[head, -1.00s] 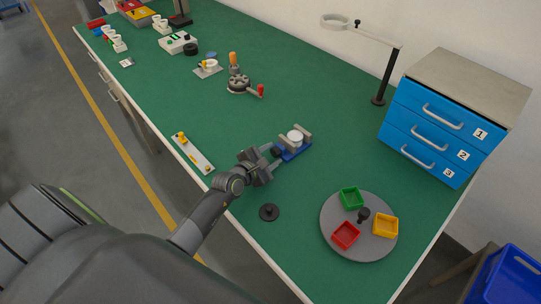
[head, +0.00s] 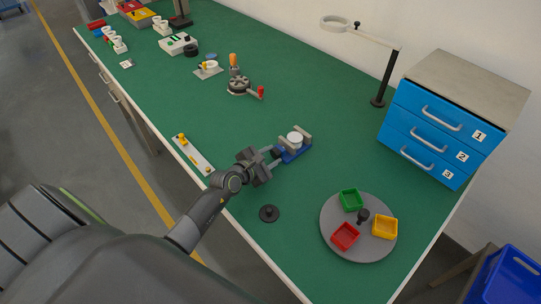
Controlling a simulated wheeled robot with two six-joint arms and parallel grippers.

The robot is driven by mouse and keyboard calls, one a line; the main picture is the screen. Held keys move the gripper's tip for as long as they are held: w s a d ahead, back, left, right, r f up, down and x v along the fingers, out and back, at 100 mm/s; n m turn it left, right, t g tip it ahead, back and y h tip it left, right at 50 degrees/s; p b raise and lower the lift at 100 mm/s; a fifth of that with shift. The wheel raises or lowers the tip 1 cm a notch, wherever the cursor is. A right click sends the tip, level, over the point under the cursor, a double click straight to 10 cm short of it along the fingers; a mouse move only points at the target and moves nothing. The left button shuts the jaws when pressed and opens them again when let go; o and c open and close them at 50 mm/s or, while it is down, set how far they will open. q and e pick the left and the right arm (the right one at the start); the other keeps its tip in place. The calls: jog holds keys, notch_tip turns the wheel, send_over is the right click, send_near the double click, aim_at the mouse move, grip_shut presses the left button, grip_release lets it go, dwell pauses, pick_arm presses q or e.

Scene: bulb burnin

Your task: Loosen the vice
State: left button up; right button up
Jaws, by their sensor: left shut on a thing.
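The vice (head: 291,152) has a blue base and grey jaws and sits on the green bench right of my left gripper. A white round piece (head: 295,138) stands between its jaws; whether they press on it is too small to tell. My left gripper (head: 275,155) reaches in from the left with its fingers shut on the dark knob (head: 277,151) at the vice's near end. The fingers partly hide the knob. My right gripper is not in view.
A turntable (head: 362,249) with green, red and yellow bins stands to the right. A black disc (head: 269,213) lies near the front edge. A strip with yellow parts (head: 193,154) lies left. A blue drawer cabinet (head: 437,135) and a lamp (head: 382,85) stand behind.

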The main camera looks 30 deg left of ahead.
pick_arm(q)
jog(key=shift+a+n+h, duration=0.15)
jog(key=shift+n+h, duration=0.25)
jog(key=shift+n, duration=0.6)
jog(key=shift+a+n+g+h, duration=0.1)
jog(key=shift+n+g+h, duration=0.45)
jog(key=shift+n, duration=0.35)
jog(key=shift+w+f+n+h, duration=0.1)
jog(key=shift+f+n+h, duration=0.05)
jog(key=shift+n+h, duration=0.9)
jog(key=shift+a+n+h+b, duration=0.15)
jog(key=shift+n+h+b, duration=0.25)
jog(key=shift+n+b, duration=0.55)
jog(key=shift+n, duration=0.3)
jog(key=o, duration=0.7)
